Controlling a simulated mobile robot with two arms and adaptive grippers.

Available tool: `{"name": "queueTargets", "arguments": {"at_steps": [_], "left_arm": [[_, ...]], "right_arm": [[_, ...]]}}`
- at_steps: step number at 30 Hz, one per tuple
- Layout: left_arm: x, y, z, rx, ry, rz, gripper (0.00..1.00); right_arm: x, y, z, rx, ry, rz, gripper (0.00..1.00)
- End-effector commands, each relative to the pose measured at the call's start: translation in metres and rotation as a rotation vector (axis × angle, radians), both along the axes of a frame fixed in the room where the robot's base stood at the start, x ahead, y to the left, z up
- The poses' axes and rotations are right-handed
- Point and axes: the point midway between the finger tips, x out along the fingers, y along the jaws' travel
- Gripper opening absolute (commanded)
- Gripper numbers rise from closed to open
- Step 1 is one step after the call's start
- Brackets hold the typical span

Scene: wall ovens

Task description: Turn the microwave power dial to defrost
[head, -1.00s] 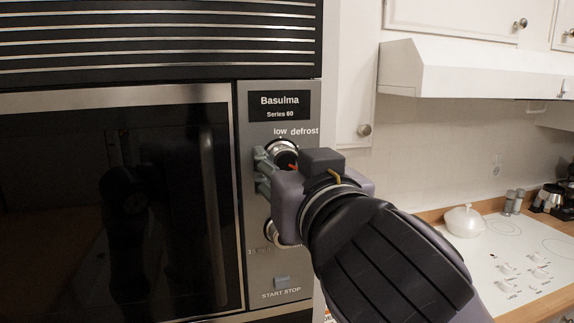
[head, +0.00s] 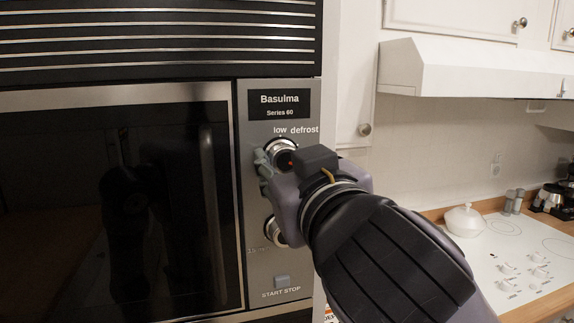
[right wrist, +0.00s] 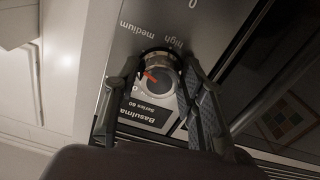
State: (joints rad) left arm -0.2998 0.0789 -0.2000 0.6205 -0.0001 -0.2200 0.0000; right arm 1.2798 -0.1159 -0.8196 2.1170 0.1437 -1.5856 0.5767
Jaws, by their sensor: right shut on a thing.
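The microwave power dial (head: 281,147) is the upper round knob on the control panel, with "low" and "defrost" printed above it. My right gripper (head: 264,165) reaches it from the right and is shut on it, hiding its lower part in the head view. In the right wrist view the dial (right wrist: 158,76) sits between the two fingers of my right gripper (right wrist: 158,72). A red pointer mark shows on its face, near "medium" and "high" labels; I cannot tell which setting it marks. My left gripper is not in view.
A second knob (head: 273,232) sits below, partly behind my right gripper. A start/stop button (head: 282,282) is under it. The dark microwave door (head: 110,200) is at left. At right are a range hood (head: 460,72) and a white cooktop (head: 490,260).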

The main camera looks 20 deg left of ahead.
Motion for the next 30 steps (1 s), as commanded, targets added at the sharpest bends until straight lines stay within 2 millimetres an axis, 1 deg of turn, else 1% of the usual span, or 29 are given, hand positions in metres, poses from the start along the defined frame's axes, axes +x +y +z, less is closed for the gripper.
{"name": "queueTargets", "arguments": {"at_steps": [18, 24, 30], "left_arm": [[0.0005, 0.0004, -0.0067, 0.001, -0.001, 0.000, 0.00], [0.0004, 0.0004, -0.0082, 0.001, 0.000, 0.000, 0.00], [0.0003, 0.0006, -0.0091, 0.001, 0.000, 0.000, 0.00]], "right_arm": [[0.0005, -0.0009, -0.0002, -0.469, -0.317, 0.000, 0.10], [0.0006, -0.0011, -0.0001, -0.588, -0.397, 0.001, 0.10], [0.0003, -0.0008, 0.0004, -0.667, -0.452, 0.002, 0.10]]}}
